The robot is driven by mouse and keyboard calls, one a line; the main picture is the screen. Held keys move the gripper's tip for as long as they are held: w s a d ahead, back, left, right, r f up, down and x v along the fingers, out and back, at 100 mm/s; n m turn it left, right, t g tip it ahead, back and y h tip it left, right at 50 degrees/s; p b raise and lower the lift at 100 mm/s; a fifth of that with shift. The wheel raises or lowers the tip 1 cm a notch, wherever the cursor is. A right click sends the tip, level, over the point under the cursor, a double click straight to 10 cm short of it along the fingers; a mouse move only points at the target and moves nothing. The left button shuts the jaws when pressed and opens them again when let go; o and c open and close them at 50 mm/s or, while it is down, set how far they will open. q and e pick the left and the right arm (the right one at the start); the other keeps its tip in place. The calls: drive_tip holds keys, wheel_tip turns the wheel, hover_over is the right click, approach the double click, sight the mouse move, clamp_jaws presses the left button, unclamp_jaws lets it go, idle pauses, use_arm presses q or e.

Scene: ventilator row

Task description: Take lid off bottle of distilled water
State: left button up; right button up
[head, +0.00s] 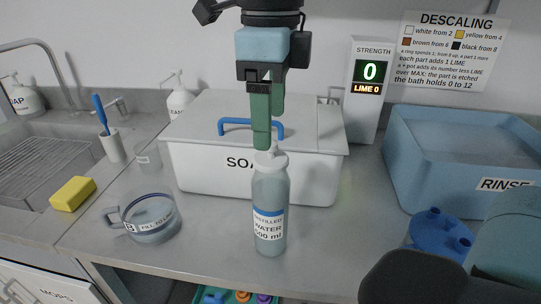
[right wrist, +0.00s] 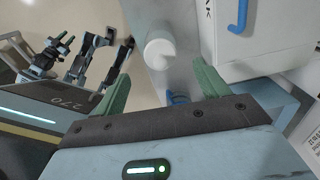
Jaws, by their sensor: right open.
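The bottle of distilled water (head: 269,205) stands upright on the grey counter in the head view, in front of the soak box. Its white lid (head: 270,159) is on its neck; the lid also shows from above in the right wrist view (right wrist: 160,50). My right gripper (head: 266,132) points down over the bottle, with its green fingers open and empty. One fingertip overlaps the top of the lid in the head view; I cannot tell whether it touches. In the right wrist view the lid appears beyond the gap between the fingers (right wrist: 160,88). My left gripper is not identifiable.
The white soak box (head: 315,170) with a blue handle stands close behind the bottle. A measuring jug (head: 152,222) and yellow sponge (head: 73,193) are to the left. A blue rinse tub (head: 440,155) and a blue part (head: 438,235) are to the right. The counter's front edge is near.

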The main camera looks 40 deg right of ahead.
sight(271, 152)
wheel_tip(271, 152, down, 5)
idle(0.3)
drive_tip(key=shift+c, duration=0.2)
drive_tip(key=c, duration=1)
drive_tip(key=shift+c, duration=0.3)
